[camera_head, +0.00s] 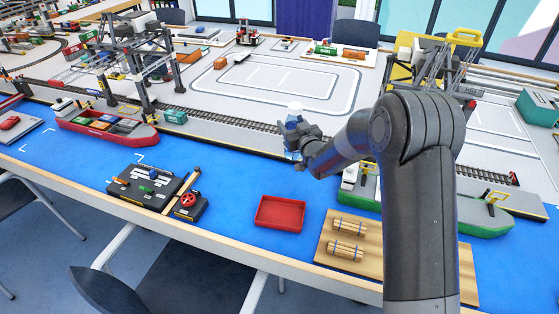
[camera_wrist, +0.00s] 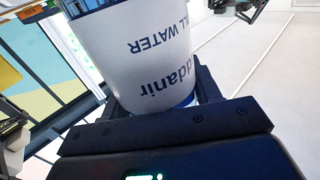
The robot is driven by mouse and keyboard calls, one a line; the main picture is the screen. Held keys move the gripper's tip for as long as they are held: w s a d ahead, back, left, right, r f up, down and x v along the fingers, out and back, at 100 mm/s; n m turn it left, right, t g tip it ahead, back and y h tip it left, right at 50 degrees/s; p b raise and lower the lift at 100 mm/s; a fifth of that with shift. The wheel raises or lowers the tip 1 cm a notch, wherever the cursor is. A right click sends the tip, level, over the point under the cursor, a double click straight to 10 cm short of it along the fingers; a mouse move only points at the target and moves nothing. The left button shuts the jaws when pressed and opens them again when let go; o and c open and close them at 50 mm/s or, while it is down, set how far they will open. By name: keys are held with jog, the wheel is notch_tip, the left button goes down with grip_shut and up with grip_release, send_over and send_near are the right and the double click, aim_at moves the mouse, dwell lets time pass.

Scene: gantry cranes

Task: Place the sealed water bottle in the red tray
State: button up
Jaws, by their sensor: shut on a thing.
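The water bottle (camera_head: 293,119) is clear with a blue and white label. In the wrist view its white label, reading "WATER", fills the space between my fingers (camera_wrist: 150,50). My gripper (camera_head: 297,140) is shut on the bottle and holds it above the blue table, near the railway track. The bottle's lower part is partly hidden by my gripper in the head view. The red tray (camera_head: 280,226) lies on the blue table below and slightly left of my gripper. It looks empty.
A wooden board (camera_head: 327,254) with bundled logs lies right of the tray. A dark control panel (camera_head: 150,187) and a red valve block (camera_head: 189,203) are to its left. A red ship (camera_head: 107,127) and a green ship (camera_head: 485,217) flank the blue area. Blue surface around the tray is clear.

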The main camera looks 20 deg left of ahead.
jog(key=s+a+v, duration=0.1)
jog(key=v, duration=2)
jog(key=s+a+f, duration=0.1)
jog(key=a+f, duration=0.9)
jog(key=a, duration=0.1)
jog(key=shift+s+a+n+g+y, duration=0.15)
jog(key=shift+s+n+g+y, duration=0.15)
jog(key=shift+s+y, duration=0.1)
jog(key=shift+f, duration=0.2)
jog(key=o, duration=1.3)
jog(key=shift+o, duration=0.2)
